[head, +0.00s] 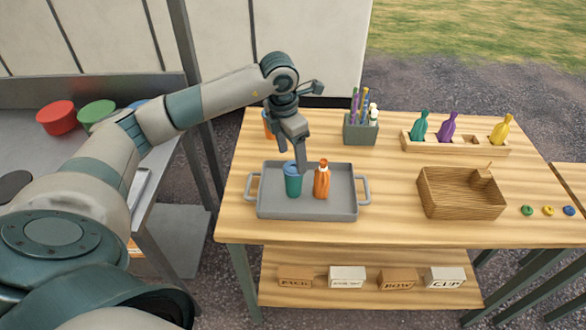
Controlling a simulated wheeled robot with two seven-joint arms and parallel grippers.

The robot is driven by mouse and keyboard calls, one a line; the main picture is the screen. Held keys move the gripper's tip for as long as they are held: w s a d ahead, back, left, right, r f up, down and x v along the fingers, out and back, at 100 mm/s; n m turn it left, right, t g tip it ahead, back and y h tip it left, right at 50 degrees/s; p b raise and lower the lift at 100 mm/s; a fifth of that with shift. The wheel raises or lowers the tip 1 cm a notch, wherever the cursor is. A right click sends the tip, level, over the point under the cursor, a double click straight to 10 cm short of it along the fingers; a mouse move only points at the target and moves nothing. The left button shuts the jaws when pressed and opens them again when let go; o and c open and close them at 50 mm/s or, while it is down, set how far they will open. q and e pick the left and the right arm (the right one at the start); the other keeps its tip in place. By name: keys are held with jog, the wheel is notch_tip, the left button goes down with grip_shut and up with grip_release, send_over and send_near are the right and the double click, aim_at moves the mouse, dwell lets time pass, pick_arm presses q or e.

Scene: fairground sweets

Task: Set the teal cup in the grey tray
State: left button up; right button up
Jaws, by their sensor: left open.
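The teal cup (293,185) stands upright in the left half of the grey tray (337,208), on the wooden table. An orange bottle (322,180) stands in the tray just right of the cup. My left gripper (303,168) points down above and slightly right of the cup's top. It is open, though its fingers overlap one another in this view. I cannot tell if a finger touches the cup. My right gripper is not in view.
An orange object (268,125) is partly hidden behind my left arm. A grey holder (360,132), a wooden rack (460,146) of bottles and a wicker basket (460,200) stand on the table. Small rings (548,210) lie at right. Clear tabletop lies between tray and basket.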

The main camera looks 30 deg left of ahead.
pick_arm(q)
jog(key=r, duration=0.1)
jog(key=r+b, duration=0.1)
jog(key=r, duration=0.2)
jog(key=shift+s+a+r+b, duration=0.1)
jog(key=shift+s+r+b, duration=0.2)
jog(key=shift+r, duration=0.55)
dwell(0.6)
